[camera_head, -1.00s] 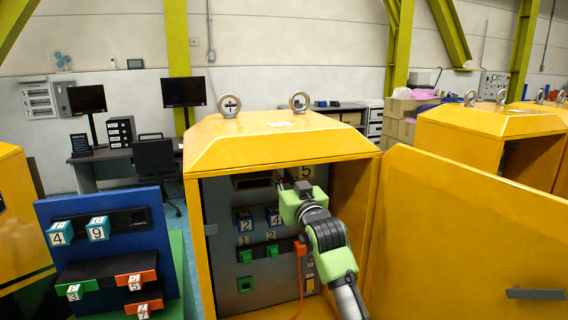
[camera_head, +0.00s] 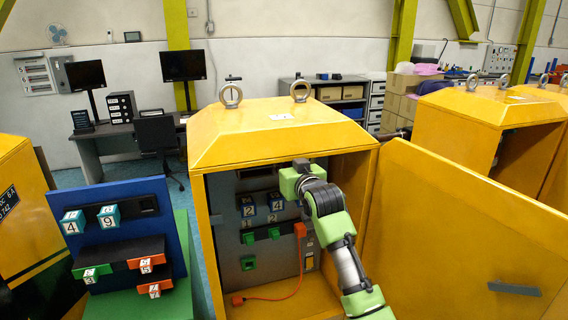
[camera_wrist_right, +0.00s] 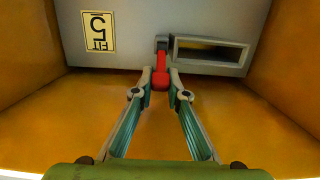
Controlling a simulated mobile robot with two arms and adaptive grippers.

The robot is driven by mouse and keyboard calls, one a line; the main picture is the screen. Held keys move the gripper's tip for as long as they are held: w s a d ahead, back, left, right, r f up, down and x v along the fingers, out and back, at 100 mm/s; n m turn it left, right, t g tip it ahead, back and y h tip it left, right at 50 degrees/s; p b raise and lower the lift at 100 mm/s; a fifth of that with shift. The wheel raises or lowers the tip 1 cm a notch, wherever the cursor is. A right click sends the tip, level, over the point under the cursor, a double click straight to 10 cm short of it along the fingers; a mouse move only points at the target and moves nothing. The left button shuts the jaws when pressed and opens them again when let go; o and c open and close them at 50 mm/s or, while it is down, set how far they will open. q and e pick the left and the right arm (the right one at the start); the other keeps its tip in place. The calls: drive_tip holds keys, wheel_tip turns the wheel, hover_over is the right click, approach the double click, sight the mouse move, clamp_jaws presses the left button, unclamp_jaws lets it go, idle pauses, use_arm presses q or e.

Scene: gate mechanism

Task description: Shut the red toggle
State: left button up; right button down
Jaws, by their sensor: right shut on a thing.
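The red toggle (camera_wrist_right: 160,79) shows in the right wrist view, hanging from a dark mount on the grey panel just left of a rectangular slot. My right gripper (camera_wrist_right: 161,84) has its two fingertips shut on the toggle, one on each side. In the head view my right gripper (camera_head: 297,178) reaches into the upper part of the open yellow cabinet (camera_head: 203,225). There its green body hides its fingertips and the toggle. My left gripper is in neither view.
The grey panel carries numbered blue blocks (camera_head: 249,209) and green pieces (camera_head: 248,263). An orange plug (camera_head: 299,230) with a cable is below my right arm. The open yellow door (camera_head: 460,240) stands to the right. A blue board (camera_head: 110,245) with numbered cubes stands left.

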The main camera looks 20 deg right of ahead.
drive_tip(key=c, duration=2)
unclamp_jaws()
drive_tip(key=shift+o, duration=0.2)
drive_tip(key=s+r, duration=0.1)
drive_tip(key=s, duration=1.1)
drive_tip(key=shift+d+r, duration=0.2)
drive_tip(key=shift+w, duration=0.1)
